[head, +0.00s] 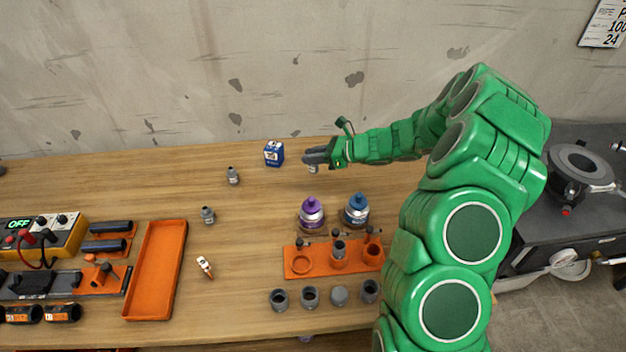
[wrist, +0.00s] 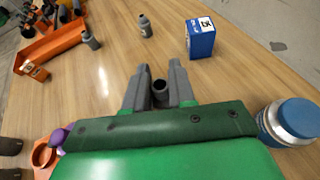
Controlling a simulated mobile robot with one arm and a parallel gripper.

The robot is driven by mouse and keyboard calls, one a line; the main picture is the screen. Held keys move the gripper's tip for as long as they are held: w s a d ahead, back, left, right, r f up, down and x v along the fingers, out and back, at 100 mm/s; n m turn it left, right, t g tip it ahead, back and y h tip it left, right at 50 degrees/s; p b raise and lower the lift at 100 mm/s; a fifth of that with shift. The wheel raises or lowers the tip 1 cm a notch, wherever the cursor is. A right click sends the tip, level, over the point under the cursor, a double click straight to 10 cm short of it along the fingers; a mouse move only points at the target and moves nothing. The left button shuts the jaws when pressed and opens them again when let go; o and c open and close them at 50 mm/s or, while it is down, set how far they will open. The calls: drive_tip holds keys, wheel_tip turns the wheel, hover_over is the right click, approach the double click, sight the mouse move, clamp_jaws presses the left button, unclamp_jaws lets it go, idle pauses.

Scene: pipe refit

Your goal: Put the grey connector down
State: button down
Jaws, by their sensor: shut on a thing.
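My gripper (head: 316,157) is at the back of the wooden table, right of the blue box. It is shut on the grey connector (head: 313,169), which shows just below the fingers. In the wrist view the round open end of the grey connector (wrist: 160,88) sits between the two grey fingers of my gripper (wrist: 159,80). I cannot tell whether the connector touches the table.
A blue-and-white box (head: 273,154) stands left of my gripper. Two small grey bottles (head: 233,176) (head: 208,215) stand farther left. Purple-capped (head: 311,212) and blue-capped (head: 356,210) containers stand in front, behind an orange holder (head: 300,264). An orange tray (head: 157,270) is left.

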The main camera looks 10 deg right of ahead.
drive_tip(key=shift+f, duration=3.85)
drive_tip(key=shift+f, duration=0.1)
drive_tip(key=c, duration=0.9)
unclamp_jaws()
drive_tip(key=shift+c, duration=0.2)
